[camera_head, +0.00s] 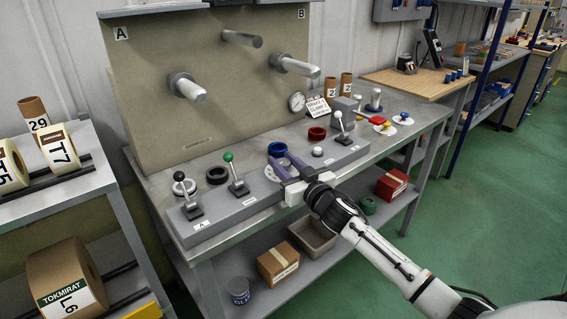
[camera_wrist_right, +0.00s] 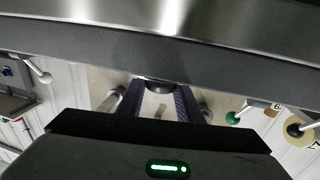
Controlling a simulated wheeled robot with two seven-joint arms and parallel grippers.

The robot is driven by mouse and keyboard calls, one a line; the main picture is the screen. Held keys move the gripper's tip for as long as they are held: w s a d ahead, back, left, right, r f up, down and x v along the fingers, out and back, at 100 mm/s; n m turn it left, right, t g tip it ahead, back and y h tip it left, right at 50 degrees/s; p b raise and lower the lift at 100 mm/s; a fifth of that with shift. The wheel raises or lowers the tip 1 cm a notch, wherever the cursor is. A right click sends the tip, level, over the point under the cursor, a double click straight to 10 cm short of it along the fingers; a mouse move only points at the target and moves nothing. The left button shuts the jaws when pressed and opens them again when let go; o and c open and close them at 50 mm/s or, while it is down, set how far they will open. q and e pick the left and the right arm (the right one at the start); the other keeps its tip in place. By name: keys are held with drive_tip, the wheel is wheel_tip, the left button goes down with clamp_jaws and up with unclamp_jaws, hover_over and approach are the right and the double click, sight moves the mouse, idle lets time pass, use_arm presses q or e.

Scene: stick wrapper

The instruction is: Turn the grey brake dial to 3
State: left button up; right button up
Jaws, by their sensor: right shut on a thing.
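The control panel (camera_head: 240,203) is a long grey box along the front of the bench. A white round dial plate (camera_head: 270,174) shows near its middle, partly covered by my right gripper (camera_head: 284,166). The gripper's purple fingers are shut on the dial's knob, which shows as a dark round piece (camera_wrist_right: 160,86) between the fingers in the right wrist view. The dial's numbers and pointer cannot be read. A small white card (camera_head: 318,107) behind the panel bears the words BRAKE and CLAMP; its digits are too small to be sure of. My left gripper is not in view.
On the panel, a black-knobbed lever (camera_head: 180,177) and a green-knobbed lever (camera_head: 229,158) stand left of the gripper. A white-knobbed lever (camera_head: 339,116) stands to the right. A blue ring (camera_head: 277,149) lies just behind the fingers, a red ring (camera_head: 317,134) farther right.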

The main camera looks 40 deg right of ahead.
drive_tip(key=shift+a+f+m+h+b, duration=0.1)
drive_tip(key=shift+f+m+h+b, duration=0.05)
drive_tip(key=shift+m+h+b, duration=0.4)
drive_tip(key=shift+a+f+m+h+b, duration=0.15)
drive_tip(key=shift+m+h+b, duration=0.25)
drive_tip(key=shift+h, duration=0.25)
drive_tip(key=m+g+h+b, duration=0.1)
drive_tip(key=m+h+b, duration=0.1)
drive_tip(key=b, duration=0.3)
drive_tip(key=m+g+h+b, duration=0.2)
drive_tip(key=h+b, duration=0.2)
drive_tip(key=b, duration=0.1)
drive_tip(key=shift+d+f, duration=0.1)
drive_tip(key=shift+d, duration=0.05)
drive_tip(key=shift+m+g+h+b, duration=0.5)
drive_tip(key=shift+h+b, duration=0.2)
drive_tip(key=shift+b, duration=0.4)
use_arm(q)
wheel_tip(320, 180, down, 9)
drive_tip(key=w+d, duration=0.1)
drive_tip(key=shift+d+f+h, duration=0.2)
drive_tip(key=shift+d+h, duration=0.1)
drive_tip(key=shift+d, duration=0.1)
use_arm(e)
drive_tip(key=shift+d+r, duration=0.1)
drive_tip(key=shift+r, duration=0.25)
drive_tip(key=o, duration=1)
drive_tip(key=shift+c, duration=0.2)
